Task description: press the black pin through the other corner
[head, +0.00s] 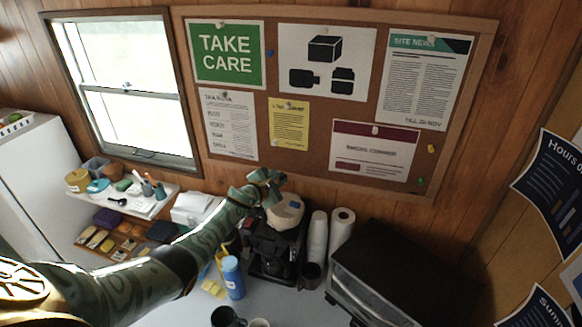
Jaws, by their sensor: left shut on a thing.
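My left gripper (274,186) is in front of the wood wall, just below the cork board (258,22). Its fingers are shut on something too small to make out. No black pin can be made out. On the board, a green TAKE CARE sheet (226,66), a white sheet with black shapes (309,50), a SITE NEWS sheet (420,85), a white list (230,135), a yellow sheet (289,135) and a maroon-headed sheet (374,160) hang with pale pins. Dark blue sheets, one headed Hours (558,182), hang tilted at the right. My right gripper is out of view.
Below are a coffee maker (272,247), paper rolls (341,227), a black oven-like box (400,270) and a blue bottle (232,277). A window (127,90) is at the left.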

